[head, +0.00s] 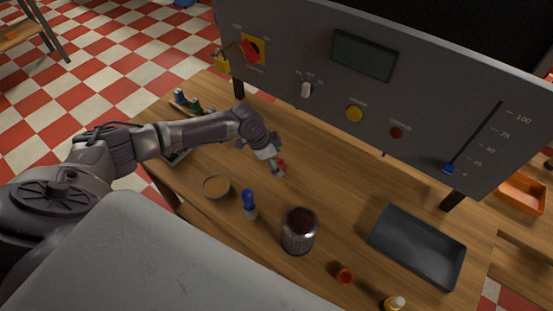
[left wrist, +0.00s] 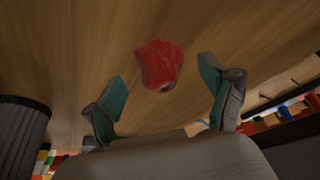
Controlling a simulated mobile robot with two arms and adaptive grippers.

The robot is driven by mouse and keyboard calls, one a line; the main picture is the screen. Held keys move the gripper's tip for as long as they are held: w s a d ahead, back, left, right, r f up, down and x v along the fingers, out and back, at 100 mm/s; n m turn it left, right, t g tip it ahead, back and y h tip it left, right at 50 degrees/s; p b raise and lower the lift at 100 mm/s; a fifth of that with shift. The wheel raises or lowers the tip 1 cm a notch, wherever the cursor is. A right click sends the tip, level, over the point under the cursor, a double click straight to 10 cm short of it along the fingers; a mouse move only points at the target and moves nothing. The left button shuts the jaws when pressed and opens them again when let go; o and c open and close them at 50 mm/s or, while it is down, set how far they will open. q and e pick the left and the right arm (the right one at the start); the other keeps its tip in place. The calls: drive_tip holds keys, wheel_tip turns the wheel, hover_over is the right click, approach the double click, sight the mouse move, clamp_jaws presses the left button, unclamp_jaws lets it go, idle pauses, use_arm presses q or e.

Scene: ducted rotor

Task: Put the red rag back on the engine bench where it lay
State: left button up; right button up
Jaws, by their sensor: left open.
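The red rag (left wrist: 158,65) lies crumpled on the wooden bench (left wrist: 90,45), in front of my left gripper. In the head view a small part of the rag (head: 281,165) shows beside the fingertips; the gripper hides some of it. My left gripper (head: 270,164) is low over the bench, below the control panel. In the left wrist view its two fingers (left wrist: 160,100) stand apart, with the rag ahead of and between them, not clearly touching either. My right gripper is not in view.
A dark metal can (head: 299,231), a blue-capped bottle (head: 249,204) and a round shallow dish (head: 216,187) stand near the gripper. A dark tray (head: 417,247) lies at the right. The control panel (head: 380,90) rises along the back edge.

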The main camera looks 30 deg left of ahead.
use_arm(q)
drive_tip(key=b+v, duration=0.2)
drive_tip(key=v, duration=1)
drive_tip(key=shift+b, duration=0.4)
